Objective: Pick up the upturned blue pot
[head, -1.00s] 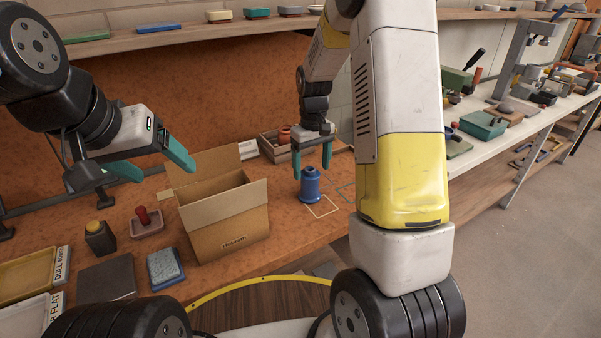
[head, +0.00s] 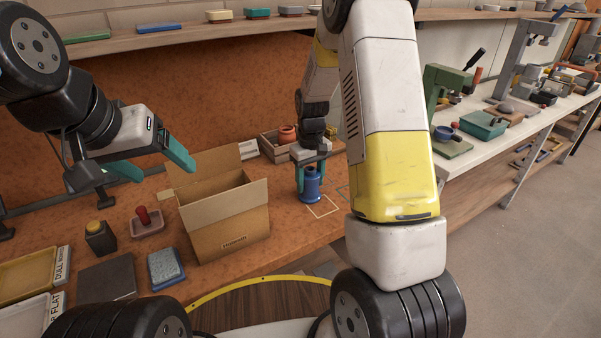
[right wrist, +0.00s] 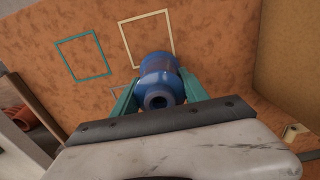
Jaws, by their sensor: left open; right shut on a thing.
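The blue pot (head: 311,186) stands on the orange-brown bench, right of the cardboard box. It is narrow at the top, with a round opening facing up in the right wrist view (right wrist: 160,85). My right gripper (head: 310,180) comes from above, its teal fingers on either side of the pot and shut on it. Whether the pot is clear of the bench I cannot tell. My left gripper (head: 155,165) is open and empty above the bench at the left, apart from everything.
An open cardboard box (head: 232,225) stands between my grippers. A pale outlined square (head: 323,207) lies beside the pot; a teal outlined square (right wrist: 83,55) also shows on the bench. A wooden crate (head: 272,150) with a terracotta pot (head: 287,134) stands behind.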

